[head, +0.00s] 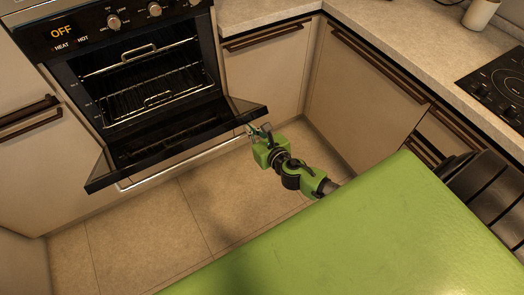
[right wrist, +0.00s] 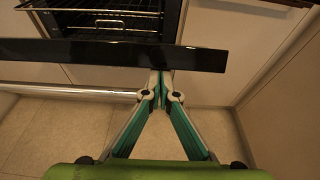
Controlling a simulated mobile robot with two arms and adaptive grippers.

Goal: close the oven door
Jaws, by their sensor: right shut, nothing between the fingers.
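The oven (head: 130,60) stands at the upper left in the head view, its racks showing inside. Its dark door (head: 180,135) is folded down and open, reaching out over the floor. In the right wrist view the door's black edge (right wrist: 110,53) runs across the upper part. My right gripper (head: 263,130) is at the right end of the door's outer edge, with its fingers shut and empty. In the right wrist view its fingertips (right wrist: 160,76) meet just below the door edge; I cannot tell whether they touch it. My left gripper is not in view.
Cream cabinets with dark handles (head: 370,60) line the corner right of the oven. A worktop (head: 400,35) runs above them, with a black hob (head: 500,85) at the right. Tiled floor (head: 150,220) is free in front of the oven.

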